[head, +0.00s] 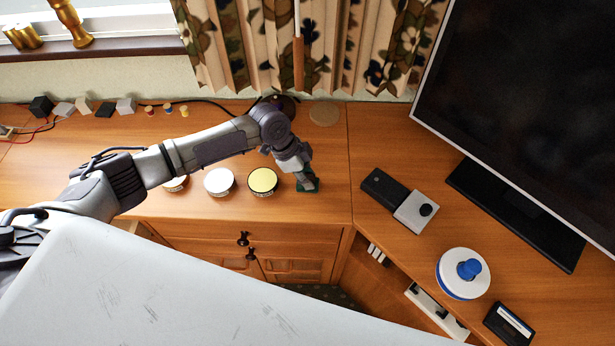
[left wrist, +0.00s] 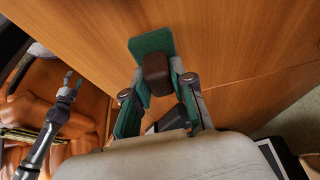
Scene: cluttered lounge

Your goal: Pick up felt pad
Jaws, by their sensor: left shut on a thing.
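The felt pad (left wrist: 152,43) is a flat green piece with a dark brown block on it. In the head view the green pad (head: 306,187) shows at the tip of my left gripper (head: 303,179), on or just above the wooden cabinet top. In the left wrist view my left gripper (left wrist: 159,80) is shut on the brown block of the pad, with one finger on each side. The head view hides most of the pad behind the fingers. My right gripper (left wrist: 72,84) shows small at the left of the left wrist view, its fingers apart and empty.
A yellow-topped round tin (head: 262,181) and a white-topped one (head: 219,181) stand left of the pad. A black box (head: 384,188), a grey box (head: 415,211) and a monitor (head: 540,100) are to the right. A cork disc (head: 324,113) lies behind.

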